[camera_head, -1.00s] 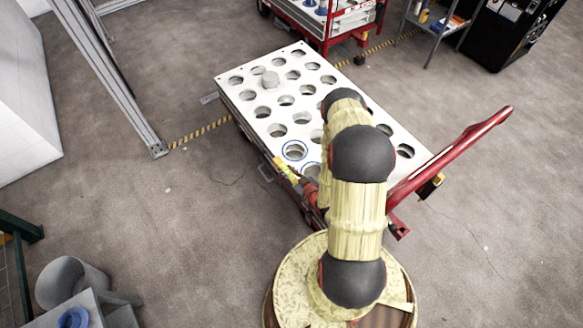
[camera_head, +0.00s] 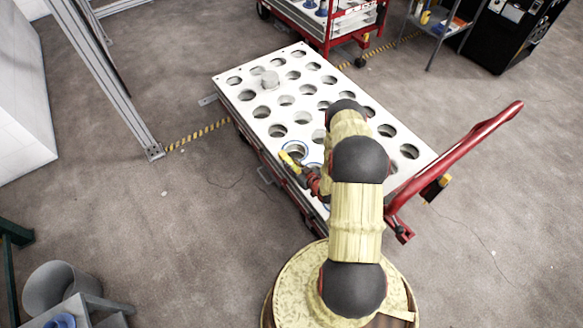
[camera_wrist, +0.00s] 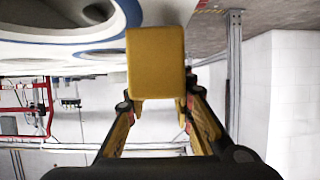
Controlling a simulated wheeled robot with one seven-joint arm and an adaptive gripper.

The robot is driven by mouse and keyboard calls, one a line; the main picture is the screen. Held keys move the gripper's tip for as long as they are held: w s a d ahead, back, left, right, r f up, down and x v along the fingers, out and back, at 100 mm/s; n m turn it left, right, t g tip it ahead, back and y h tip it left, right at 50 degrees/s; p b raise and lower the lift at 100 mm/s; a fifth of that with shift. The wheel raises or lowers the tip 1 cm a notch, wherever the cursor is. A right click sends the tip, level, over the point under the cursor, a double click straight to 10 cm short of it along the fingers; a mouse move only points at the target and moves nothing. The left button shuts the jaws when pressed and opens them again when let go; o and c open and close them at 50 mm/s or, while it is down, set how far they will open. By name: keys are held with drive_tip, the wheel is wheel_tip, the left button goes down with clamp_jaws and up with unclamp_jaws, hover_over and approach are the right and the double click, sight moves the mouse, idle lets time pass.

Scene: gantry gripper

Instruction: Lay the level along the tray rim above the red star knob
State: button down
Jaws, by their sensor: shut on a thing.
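The white tray (camera_head: 243,95) has many round holes and lies on a red-handled cart. A yellow bar, which I take for the level (camera_head: 292,160), is at the tray's near left edge, by a hole with a blue ring (camera_head: 292,146). My gripper (camera_head: 312,180), partly behind my arm, is shut on it. In the wrist view the level (camera_wrist: 155,62) is end-on between the fingers of my gripper (camera_wrist: 160,108), close to the tray's blue-ringed holes. I cannot tell whether it touches the rim. I cannot make out the red star knob.
The cart's red handle (camera_head: 465,150) rises at right. A metal gantry post (camera_head: 118,90) stands at left, with a grey bin (camera_head: 58,288) at lower left. Open floor lies left of the cart.

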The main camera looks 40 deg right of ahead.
drive_tip(key=shift+w+f, duration=0.1)
drive_tip(key=shift+f, duration=0.3)
drive_tip(key=shift+f, duration=0.15)
drive_tip(key=c, duration=1.5)
unclamp_jaws()
drive_tip(key=shift+c, duration=0.2)
